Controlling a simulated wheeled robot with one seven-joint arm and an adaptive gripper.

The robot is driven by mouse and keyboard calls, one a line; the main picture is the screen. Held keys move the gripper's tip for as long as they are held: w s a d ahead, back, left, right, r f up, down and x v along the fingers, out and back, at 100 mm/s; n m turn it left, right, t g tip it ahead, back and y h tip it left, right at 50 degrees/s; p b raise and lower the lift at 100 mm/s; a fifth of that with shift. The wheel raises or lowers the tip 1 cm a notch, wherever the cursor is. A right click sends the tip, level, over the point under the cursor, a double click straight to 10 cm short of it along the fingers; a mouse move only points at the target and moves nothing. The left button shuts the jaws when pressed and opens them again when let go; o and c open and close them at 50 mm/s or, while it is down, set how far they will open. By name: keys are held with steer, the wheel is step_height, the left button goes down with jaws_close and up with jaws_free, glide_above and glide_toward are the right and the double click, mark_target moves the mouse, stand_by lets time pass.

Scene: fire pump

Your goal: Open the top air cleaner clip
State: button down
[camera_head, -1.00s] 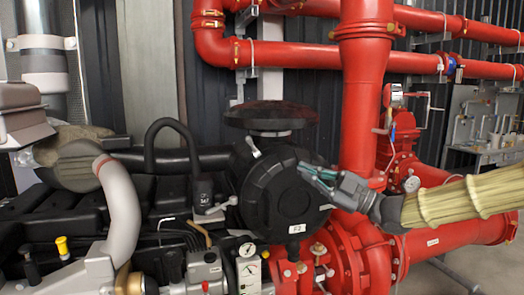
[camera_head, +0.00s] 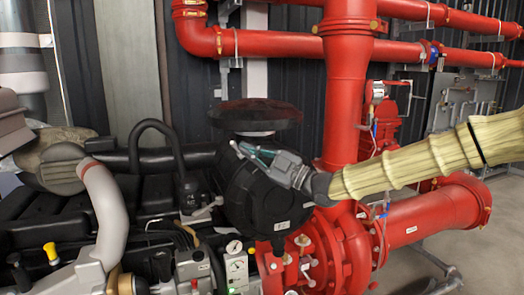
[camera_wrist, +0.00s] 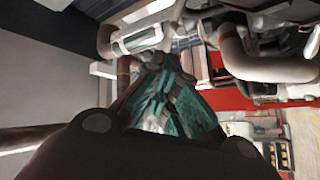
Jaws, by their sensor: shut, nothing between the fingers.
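The air cleaner is a round black housing (camera_head: 248,202) in the middle of the head view, below a dark disc-shaped cap (camera_head: 255,115). A small pale metal clip (camera_head: 234,146) shows at its upper left rim, partly behind my fingertips. My gripper (camera_head: 242,149), with teal fingers, reaches in from the right across the top of the housing. It is shut and empty, its tips close to the clip; I cannot tell whether they touch. In the wrist view the fingers (camera_wrist: 166,82) are together and hide what lies directly ahead. Another metal clip (camera_head: 200,214) sits at the housing's left side.
A thick red vertical pipe (camera_head: 345,90) stands behind my arm, right of the housing. A black curved hose (camera_head: 152,127) and a grey pipe (camera_head: 103,215) are to the left. A gauge panel (camera_head: 236,265) is below. Open floor shows at the lower right.

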steer(key=shift+w+a+r, duration=0.25)
steer(key=shift+w+a, duration=0.1)
steer(key=shift+a, duration=0.2)
steer(key=shift+f, duration=0.1)
steer(key=shift+a+b, duration=0.15)
steer(key=shift+b, duration=0.45)
steer(key=shift+w+a+b, duration=0.1)
steer(key=shift+a+b, duration=0.05)
steer(key=shift+b, duration=0.3)
steer(key=shift+w+a+r+b, duration=0.1)
steer(key=shift+a+r+b, duration=0.05)
steer(key=shift+r+b, duration=0.3)
steer(key=shift+w+a+r+b, duration=0.1)
steer(key=shift+a+r+b, duration=0.05)
steer(key=shift+r+b, duration=0.3)
steer(key=shift+d+f, duration=0.1)
